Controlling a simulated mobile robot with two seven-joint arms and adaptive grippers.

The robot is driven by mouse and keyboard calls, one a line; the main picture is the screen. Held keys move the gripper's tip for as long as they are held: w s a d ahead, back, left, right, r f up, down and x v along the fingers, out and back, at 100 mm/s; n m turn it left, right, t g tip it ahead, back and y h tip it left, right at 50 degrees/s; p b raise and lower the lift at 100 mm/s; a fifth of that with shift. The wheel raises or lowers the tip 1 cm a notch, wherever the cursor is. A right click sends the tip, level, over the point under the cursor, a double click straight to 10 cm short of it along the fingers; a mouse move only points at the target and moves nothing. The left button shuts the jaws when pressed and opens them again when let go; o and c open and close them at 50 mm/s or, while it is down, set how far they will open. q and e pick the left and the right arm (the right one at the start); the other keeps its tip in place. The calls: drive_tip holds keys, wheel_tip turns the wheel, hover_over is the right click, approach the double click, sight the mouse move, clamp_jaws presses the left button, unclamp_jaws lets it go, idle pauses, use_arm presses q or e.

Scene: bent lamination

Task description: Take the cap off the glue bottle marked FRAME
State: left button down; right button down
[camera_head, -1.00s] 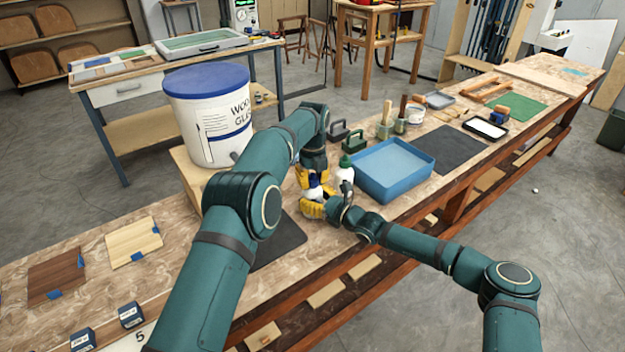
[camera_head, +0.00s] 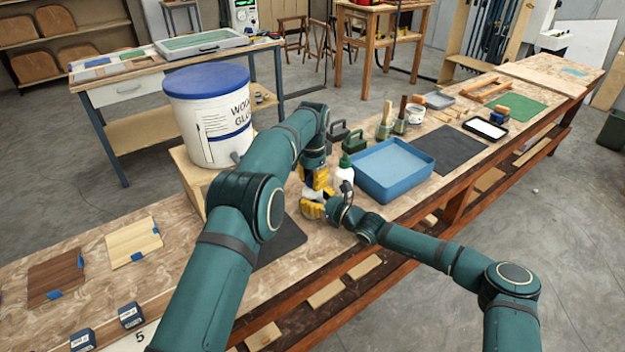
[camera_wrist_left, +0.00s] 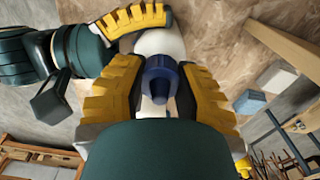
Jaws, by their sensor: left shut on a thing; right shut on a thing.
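In the left wrist view a blue cap (camera_wrist_left: 160,86) sits between the yellow fingers of my left gripper (camera_wrist_left: 161,68), which is shut on it. The white glue bottle (camera_wrist_left: 163,42) shows just beyond the cap. My right gripper (camera_wrist_left: 138,18) is shut on the bottle's body. In the head view my left gripper (camera_head: 317,180) is directly above my right gripper (camera_head: 314,207), over the bench. The fingers hide most of the bottle there, and no FRAME marking is readable. I cannot tell whether the cap is apart from the bottle.
A white bottle with a green cap (camera_head: 345,168) stands close to the right of my grippers. A blue tray (camera_head: 393,170) lies beyond it. A big wood glue bucket (camera_head: 208,120) stands behind my left arm. A dark mat (camera_head: 285,240) lies on the bench (camera_head: 195,265).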

use_arm(q)
drive_tip(key=n, duration=0.3)
drive_tip(key=shift+n, duration=0.3)
drive_tip(key=n, duration=1.2)
drive_tip(key=shift+n, duration=0.3)
drive_tip(key=n, duration=1)
drive_tip(key=shift+n, duration=0.3)
drive_tip(key=n, duration=0.3)
drive_tip(key=shift+n, duration=0.3)
drive_tip(key=shift+r, duration=0.35)
drive_tip(key=shift+r, duration=0.8)
